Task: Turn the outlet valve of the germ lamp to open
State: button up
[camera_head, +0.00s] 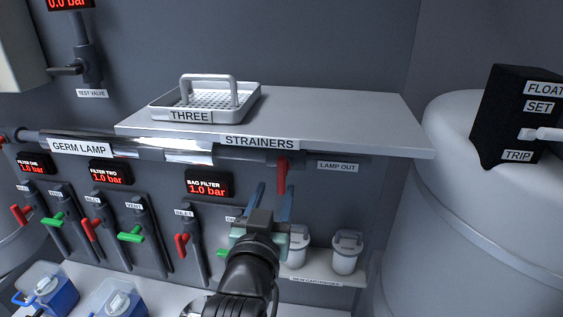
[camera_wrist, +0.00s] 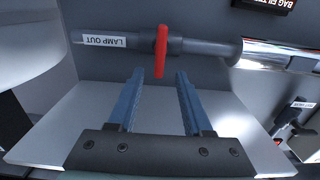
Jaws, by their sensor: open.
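The germ lamp (camera_head: 188,150) is a shiny horizontal tube with dark pipe ends, fixed to the wall under the shelf. Its outlet valve has a red handle (camera_head: 282,175) beside the "LAMP OUT" label (camera_head: 338,167). In the wrist view the red handle (camera_wrist: 161,50) crosses the dark pipe (camera_wrist: 205,47), roughly at right angles to it. My gripper (camera_head: 271,202) is open and empty, just below the handle in the head view. In the wrist view my gripper's blue fingers (camera_wrist: 159,88) point toward the handle, which lies beyond their tips and between them, apparently apart from both.
A grey shelf (camera_head: 345,115) labelled "STRAINERS" juts out above the valve, holding a strainer tray (camera_head: 205,103). White cartridges (camera_head: 347,252) stand on a lower shelf. Filter valves with red and green handles (camera_head: 131,236) line the wall left. A large pale tank (camera_head: 480,210) stands right.

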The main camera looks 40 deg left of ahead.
aim_at(281, 173)
jog(key=shift+p+x, duration=1.4)
jog(key=shift+x, duration=2.55)
jog(key=shift+c, duration=0.2)
grip_shut()
